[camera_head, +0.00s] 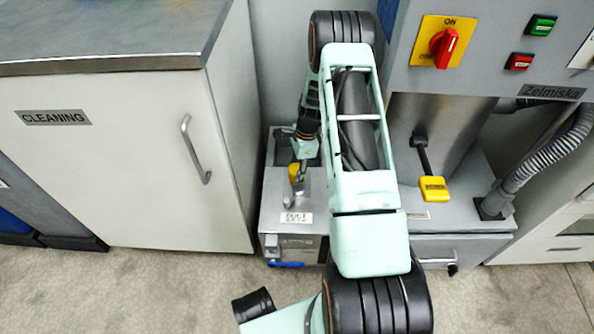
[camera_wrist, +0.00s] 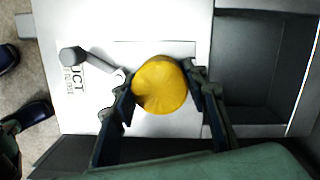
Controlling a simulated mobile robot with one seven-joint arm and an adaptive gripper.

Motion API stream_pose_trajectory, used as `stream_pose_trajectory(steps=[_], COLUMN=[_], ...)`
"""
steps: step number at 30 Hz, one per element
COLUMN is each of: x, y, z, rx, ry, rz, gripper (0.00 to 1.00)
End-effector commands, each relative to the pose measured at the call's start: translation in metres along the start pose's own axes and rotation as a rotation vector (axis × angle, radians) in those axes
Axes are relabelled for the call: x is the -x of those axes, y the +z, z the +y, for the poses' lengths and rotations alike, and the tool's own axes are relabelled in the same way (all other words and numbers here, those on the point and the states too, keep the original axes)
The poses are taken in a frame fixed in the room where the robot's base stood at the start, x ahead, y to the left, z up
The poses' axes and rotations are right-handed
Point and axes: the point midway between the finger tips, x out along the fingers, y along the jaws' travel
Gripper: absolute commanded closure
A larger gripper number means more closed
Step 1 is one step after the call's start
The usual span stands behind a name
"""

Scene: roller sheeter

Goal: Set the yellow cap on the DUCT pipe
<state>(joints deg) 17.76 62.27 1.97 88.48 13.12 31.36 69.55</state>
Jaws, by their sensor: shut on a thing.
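The yellow cap (camera_wrist: 160,85) is round and sits between the two fingers of my gripper (camera_wrist: 158,88) in the wrist view, with a finger on each side of it. In the head view the cap (camera_head: 295,172) shows small, below the end of my gripper (camera_head: 299,168) and above the grey housing. A label ending in "UCT" (camera_wrist: 74,78) lies on the light plate left of the cap.
A grey lever with a round knob (camera_wrist: 71,56) stands close to the left finger. The CLEANING cabinet (camera_head: 120,150) is left of the housing. The machine's control panel (camera_head: 490,50) and a yellow-ended lever (camera_head: 434,188) are to the right.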

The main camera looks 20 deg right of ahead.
Motion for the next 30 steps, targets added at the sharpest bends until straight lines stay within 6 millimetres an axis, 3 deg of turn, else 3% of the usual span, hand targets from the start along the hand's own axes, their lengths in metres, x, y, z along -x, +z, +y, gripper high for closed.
stream_pose_trajectory(steps=[28, 29, 30], x=[-0.0101, -0.0101, -0.0101], y=[-0.0016, -0.0016, -0.0016], z=[-0.0001, -0.0001, -0.0001], rx=[0.000, 0.000, 0.000], ry=[0.000, 0.000, 0.000], rz=[0.000, 0.000, 0.000], gripper=[0.84, 0.56, 0.52])
